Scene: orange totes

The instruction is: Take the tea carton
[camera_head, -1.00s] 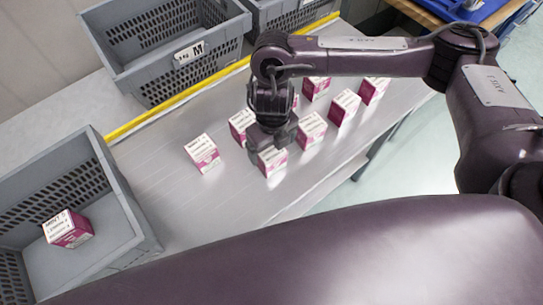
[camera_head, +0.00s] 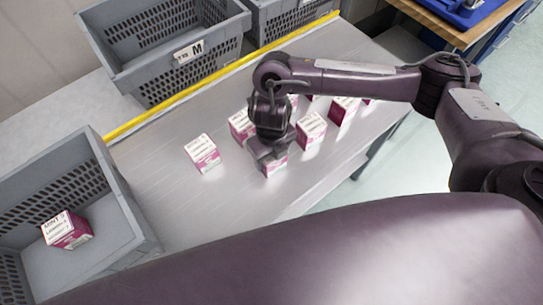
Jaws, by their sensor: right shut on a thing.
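My right gripper (camera_head: 268,153) points down over the metal table and is shut on a white and magenta tea carton (camera_head: 275,169), whose upper part it hides. I cannot tell whether this carton touches the table. Similar cartons stand close by: one left of the gripper (camera_head: 203,153), one just behind it (camera_head: 241,124), one to its right (camera_head: 311,131) and one farther back right (camera_head: 344,109). Others behind are partly hidden by my right arm. Another carton (camera_head: 67,230) lies inside the grey tote at lower left. My left gripper is not in view.
The grey tote (camera_head: 122,196) is at the left end of the table (camera_head: 165,190). Another grey tote marked M (camera_head: 187,72) stands behind a yellow rail (camera_head: 180,97), with a further grey tote (camera_head: 290,20) beside it. The table's left-middle surface is clear.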

